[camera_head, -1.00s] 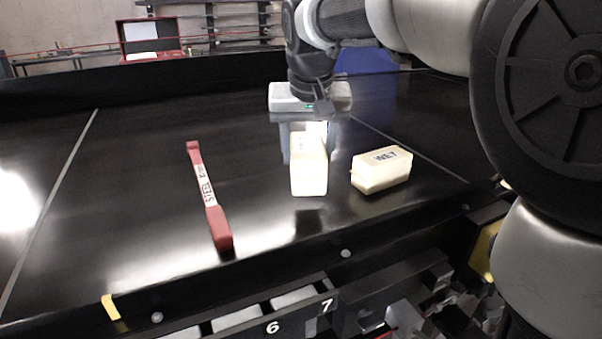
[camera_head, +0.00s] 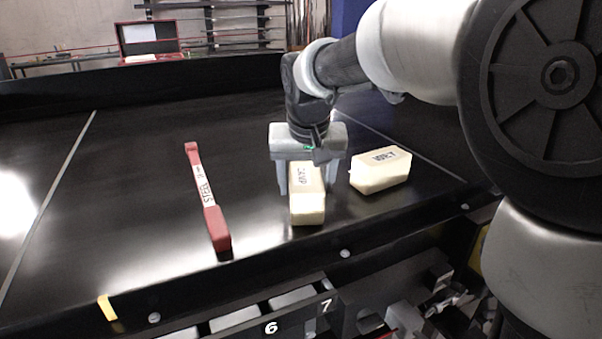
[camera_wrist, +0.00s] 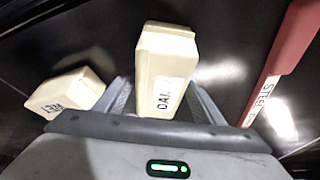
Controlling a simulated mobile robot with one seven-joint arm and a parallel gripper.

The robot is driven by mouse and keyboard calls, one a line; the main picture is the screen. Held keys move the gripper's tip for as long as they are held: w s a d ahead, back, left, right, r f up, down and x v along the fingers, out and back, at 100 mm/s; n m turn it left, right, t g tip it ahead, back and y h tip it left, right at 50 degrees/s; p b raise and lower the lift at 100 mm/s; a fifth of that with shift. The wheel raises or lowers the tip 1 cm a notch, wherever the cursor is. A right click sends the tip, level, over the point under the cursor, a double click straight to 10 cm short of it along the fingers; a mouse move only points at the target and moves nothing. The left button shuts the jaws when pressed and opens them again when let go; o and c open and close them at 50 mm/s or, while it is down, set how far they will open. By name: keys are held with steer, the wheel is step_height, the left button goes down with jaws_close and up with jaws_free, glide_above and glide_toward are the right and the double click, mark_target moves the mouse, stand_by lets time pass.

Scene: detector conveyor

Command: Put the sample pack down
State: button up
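The sample pack (camera_head: 307,209) is a cream block with a dark label that seems to begin "DAI". It is between the fingers of my gripper (camera_head: 307,185), over the near part of the black belt. In the wrist view the pack (camera_wrist: 166,62) lies between the two fingertips (camera_wrist: 163,85), which appear to press on its sides. The pack is low, at or just above the belt; I cannot tell whether its underside touches.
A second cream pack marked "WET" (camera_head: 380,174) lies close by on the right. A red bar with a white "STEEL" label (camera_head: 206,197) lies to the left. The black belt (camera_head: 120,190) is clear left of the bar. A raised front rail (camera_head: 270,262) runs nearby.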

steer(key=shift+o, duration=0.8)
steer(key=shift+r, duration=0.1)
